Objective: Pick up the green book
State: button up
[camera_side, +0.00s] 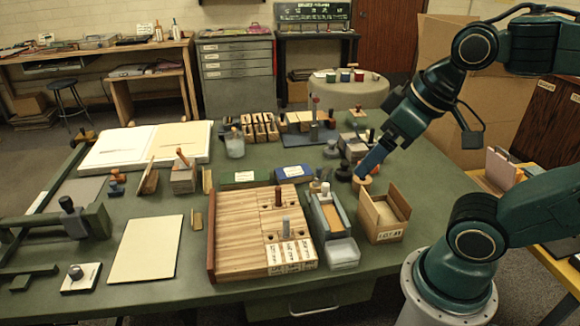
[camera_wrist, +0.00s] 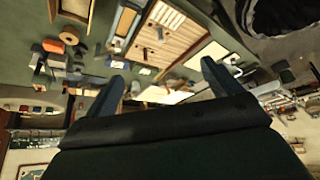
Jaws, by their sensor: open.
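A flat, dark green book (camera_side: 243,178) with a pale label lies on the green table, behind the wooden board and left of a blue book (camera_side: 293,172). My gripper (camera_side: 364,172) is on the right side of the table, well to the right of the green book. In the wrist view my gripper (camera_wrist: 166,78) has its two blue fingers wide apart with nothing held between them.
A wooden board (camera_side: 240,235) fills the front middle. A cardboard box (camera_side: 384,218), a round wooden roll (camera_side: 362,185) and a narrow tray (camera_side: 330,218) are near my gripper. Wooden racks (camera_side: 260,128) stand behind the books. A cream sheet (camera_side: 147,248) lies at left.

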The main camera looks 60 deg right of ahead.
dwell(0.3)
jog(key=w+d+n+g+y, duration=0.1)
jog(key=w+d+n, duration=0.15)
jog(key=w, duration=1.05)
jog(key=w+d+n, duration=0.2)
jog(key=w+d, duration=0.1)
jog(key=w, duration=1)
jog(key=w+d+f+n+y, duration=0.1)
jog(key=w+d+f+n, duration=0.1)
jog(key=w+d+f, duration=0.5)
jog(key=w+d+f+n+g+y, duration=0.1)
jog(key=w+d+f+n, duration=0.1)
jog(key=w+d+f, duration=0.4)
jog(key=w+f, duration=0.3)
jog(key=f, duration=0.4)
jog(key=shift+d, duration=0.4)
jog(key=shift+f, duration=0.2)
send_over(247, 175)
jog(key=s+d, duration=0.1)
jog(key=s, duration=0.1)
jog(key=shift+w+d+f, duration=0.1)
jog(key=shift+f, duration=1.85)
jog(key=shift+w+f, duration=0.1)
jog(key=shift+f, duration=1.85)
